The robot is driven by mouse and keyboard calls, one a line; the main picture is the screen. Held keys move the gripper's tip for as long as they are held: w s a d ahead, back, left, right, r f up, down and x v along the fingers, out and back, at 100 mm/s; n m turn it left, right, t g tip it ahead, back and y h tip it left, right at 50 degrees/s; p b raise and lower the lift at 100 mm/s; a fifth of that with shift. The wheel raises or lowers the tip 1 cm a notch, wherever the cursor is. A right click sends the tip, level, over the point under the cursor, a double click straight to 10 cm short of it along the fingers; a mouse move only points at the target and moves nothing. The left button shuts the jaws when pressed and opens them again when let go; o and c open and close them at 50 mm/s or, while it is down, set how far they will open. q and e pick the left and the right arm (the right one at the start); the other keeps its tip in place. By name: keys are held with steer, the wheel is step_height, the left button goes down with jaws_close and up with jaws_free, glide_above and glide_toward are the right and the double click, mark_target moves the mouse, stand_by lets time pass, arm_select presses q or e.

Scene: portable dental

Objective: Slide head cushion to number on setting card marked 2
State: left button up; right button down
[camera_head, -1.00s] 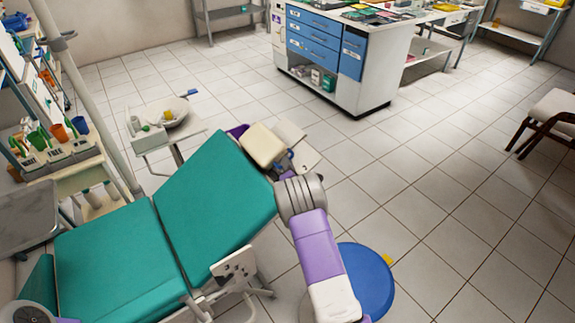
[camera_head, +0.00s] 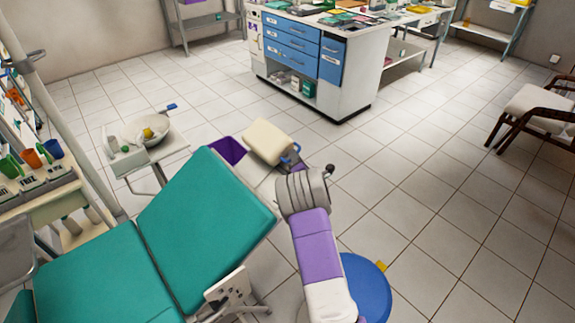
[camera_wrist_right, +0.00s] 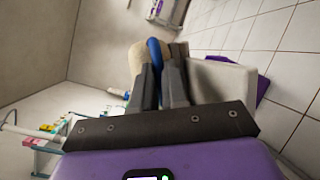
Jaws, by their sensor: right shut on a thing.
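The cream head cushion (camera_head: 268,142) sits just beyond the upper end of the teal dental chair (camera_head: 205,225), with a gap between them. It has a blue handle (camera_head: 291,153) on its right side. My right gripper (camera_wrist_right: 161,72) is shut on the blue handle, with the cushion (camera_wrist_right: 136,60) beyond its fingers in the wrist view. A pale flat panel (camera_wrist_right: 222,82) stands beside the fingers; I cannot tell what it is. No number or marking on a setting card is readable. My left gripper is not in view.
A purple bin (camera_head: 228,150) stands on the floor behind the chair. A small tray with a bowl (camera_head: 147,130) is to its left. A blue stool (camera_head: 366,288) stands beside my right arm.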

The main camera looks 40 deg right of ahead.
steer(key=shift+s+d+r, duration=0.1)
steer(key=shift+d+r, duration=0.15)
steer(key=shift+d, duration=0.05)
steer(key=c, duration=1.2)
jaws_free()
steer(key=shift+s, duration=0.1)
steer(key=shift+o, duration=0.2)
steer(key=shift+f, duration=0.1)
steer(key=shift+a, duration=0.15)
steer(key=p+v, duration=0.1)
steer(key=v, duration=0.6)
steer(key=shift+s, duration=0.15)
